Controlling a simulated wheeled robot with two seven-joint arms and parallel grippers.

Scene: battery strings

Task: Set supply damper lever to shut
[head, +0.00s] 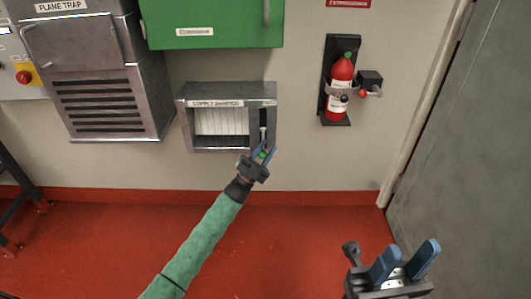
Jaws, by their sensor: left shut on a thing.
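The supply damper (222,121) is a grey metal box on the wall with white louvre slats and a label along its top. Its dark lever slot (263,125) runs upright on the right side, with a pale strip in it. The fingers partly hide the handle. My right gripper (405,256) is at the bottom right, its blue fingers apart and empty, away from the damper.
A metal flame trap box (105,105) hangs at the left, and a green cabinet (215,22) is above the damper. A red extinguisher (341,88) hangs to the right, near a grey door (455,150). The red floor (310,245) below is clear.

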